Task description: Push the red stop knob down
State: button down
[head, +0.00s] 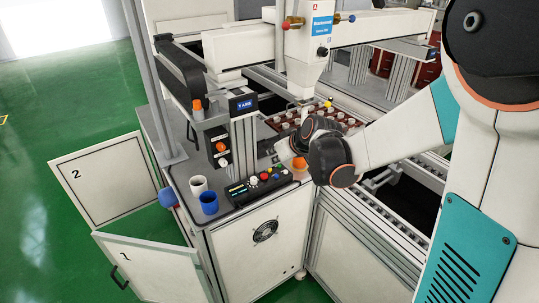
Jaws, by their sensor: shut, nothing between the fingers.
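A small black control box (258,187) with a lit display stands on the grey bench top. A small red knob (264,176) shows on its top among white, green and other coloured knobs. Orange-red knobs (221,146) also show on the upright dark box behind; I cannot tell for sure from this view which one is the stop knob. My gripper (286,151) is small and partly hidden by my dark wrist. It is shut and empty, above and right of the control box, apart from the red knob as far as I can see.
A white cup (198,186) and a blue cup (209,203) stand left of the control box. An orange cup (299,164) is close below my wrist. A tray of pots (344,118) lies behind. Open cabinet doors (150,265) stand at lower left.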

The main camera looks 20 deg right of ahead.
jog(key=shift+v, duration=0.85)
jog(key=s+r+m+h, duration=0.1)
jog(key=s+r, duration=0.2)
jog(key=s, duration=1)
jog(key=s+a+r+m+g+h, duration=0.1)
jog(key=s+r+m, duration=0.1)
jog(key=s, duration=1.2)
jog(key=shift+s+a+r+m+h, duration=0.3)
jog(key=shift+s+r+h, duration=0.1)
jog(key=shift+r, duration=0.3)
